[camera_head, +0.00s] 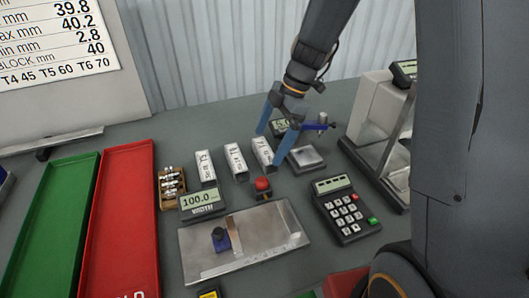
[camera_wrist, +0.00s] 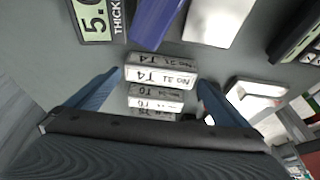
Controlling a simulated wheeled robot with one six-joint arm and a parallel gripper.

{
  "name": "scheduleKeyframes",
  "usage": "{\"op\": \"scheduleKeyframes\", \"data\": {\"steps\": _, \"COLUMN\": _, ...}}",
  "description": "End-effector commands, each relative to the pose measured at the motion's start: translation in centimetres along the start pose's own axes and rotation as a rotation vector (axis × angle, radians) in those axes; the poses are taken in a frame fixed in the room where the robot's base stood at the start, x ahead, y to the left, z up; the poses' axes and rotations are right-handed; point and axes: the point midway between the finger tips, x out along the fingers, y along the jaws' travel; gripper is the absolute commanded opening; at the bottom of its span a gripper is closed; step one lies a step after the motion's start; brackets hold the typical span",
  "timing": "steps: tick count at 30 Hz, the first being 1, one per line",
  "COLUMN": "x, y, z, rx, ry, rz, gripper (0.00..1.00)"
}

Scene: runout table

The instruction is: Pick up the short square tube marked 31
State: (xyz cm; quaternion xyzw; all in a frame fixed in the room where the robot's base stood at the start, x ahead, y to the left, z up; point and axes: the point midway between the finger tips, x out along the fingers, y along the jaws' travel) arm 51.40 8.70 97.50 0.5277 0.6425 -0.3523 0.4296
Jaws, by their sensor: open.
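The short square tube marked 31 (camera_wrist: 160,72) is a pale, light-grey block, and its label reads No 31 T4 in the wrist view. It lies on the grey table as the rightmost of three tubes in the head view (camera_head: 263,152). My gripper (camera_head: 270,148) is over it with the blue fingers apart. In the wrist view the fingers of my gripper (camera_wrist: 158,80) stand on either side of the tube's ends, with visible gaps. Contact or exact height cannot be told. The other tubes, a middle one (camera_head: 236,161) and a left one (camera_head: 205,168), lie beside it.
A red button (camera_head: 262,184) stands just in front of the tubes. A width display (camera_head: 200,200), a metal plate (camera_head: 200,252), a keypad (camera_head: 345,210) and a small square pad (camera_head: 305,158) surround them. Green (camera_head: 50,225) and red (camera_head: 122,220) trays lie left.

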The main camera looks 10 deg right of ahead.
Motion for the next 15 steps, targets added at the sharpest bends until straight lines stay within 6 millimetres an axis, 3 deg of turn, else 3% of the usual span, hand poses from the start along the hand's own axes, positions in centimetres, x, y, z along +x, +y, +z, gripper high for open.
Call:
{"op": "scheduleKeyframes", "data": {"steps": 9, "x": 3.6, "y": -0.1, "z": -0.3, "rx": -0.002, "ry": 0.001, "rz": -0.004, "gripper": 1.0}}
{"op": "scheduleKeyframes", "data": {"steps": 15, "x": 4.1, "y": -0.1, "z": -0.2, "rx": -0.004, "ry": 0.0, "rz": -0.002, "gripper": 1.0}}
